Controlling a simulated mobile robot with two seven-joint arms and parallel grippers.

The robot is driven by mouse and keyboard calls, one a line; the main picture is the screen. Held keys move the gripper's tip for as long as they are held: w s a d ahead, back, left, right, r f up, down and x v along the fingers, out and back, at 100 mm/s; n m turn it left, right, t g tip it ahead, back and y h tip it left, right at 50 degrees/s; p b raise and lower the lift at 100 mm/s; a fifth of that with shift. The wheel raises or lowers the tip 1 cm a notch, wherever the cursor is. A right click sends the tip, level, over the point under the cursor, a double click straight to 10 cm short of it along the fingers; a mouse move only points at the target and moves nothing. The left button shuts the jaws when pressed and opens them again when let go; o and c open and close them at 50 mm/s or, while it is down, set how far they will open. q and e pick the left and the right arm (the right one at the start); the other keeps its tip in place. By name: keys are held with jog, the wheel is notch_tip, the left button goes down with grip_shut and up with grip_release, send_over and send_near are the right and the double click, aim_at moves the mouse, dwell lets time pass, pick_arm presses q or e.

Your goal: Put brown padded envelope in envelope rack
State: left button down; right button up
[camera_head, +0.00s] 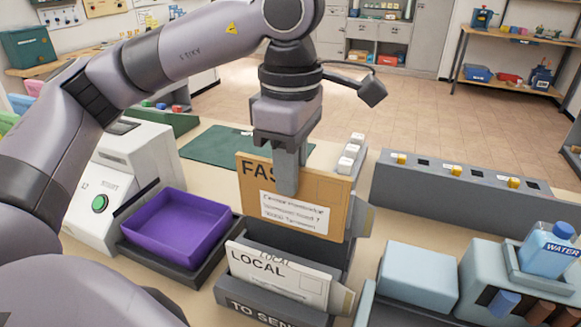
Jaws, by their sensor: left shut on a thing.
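The brown padded envelope (335,215) stands upright, its white address label facing me and its "FAS..." lettering partly covered by my gripper. My left gripper (288,182) comes down from above and is shut on its upper middle. The dark envelope rack (262,303), marked "TO SEND...", stands below. The brown envelope is at the rack's rear part, behind a dark divider. I cannot tell how deep its lower edge sits. A white "LOCAL" envelope (252,262) stands in the front part of the rack. My right gripper is not in view.
A purple tray (180,225) and a white machine (105,185) are left of the rack. A pale blue block (418,275) and a water bottle (550,245) are on the right. A long grey unit (450,195) stands behind them. A green mat (215,147) lies at the back.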

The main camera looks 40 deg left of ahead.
pick_arm(q)
jog(key=b, duration=0.4)
send_over(290, 227)
jog(key=shift+w+a+f, duration=0.1)
jog(key=shift+w+f, duration=0.05)
jog(key=shift+f, duration=0.9)
jog(key=shift+w+a+f, duration=0.1)
jog(key=shift+f, duration=0.95)
jog(key=shift+f+b, duration=2)
jog(key=shift+f, duration=0.35)
jog(key=shift+d, duration=0.1)
jog(key=c, duration=1)
grip_release()
jog(key=shift+s, duration=0.15)
jog(key=shift+f, duration=0.1)
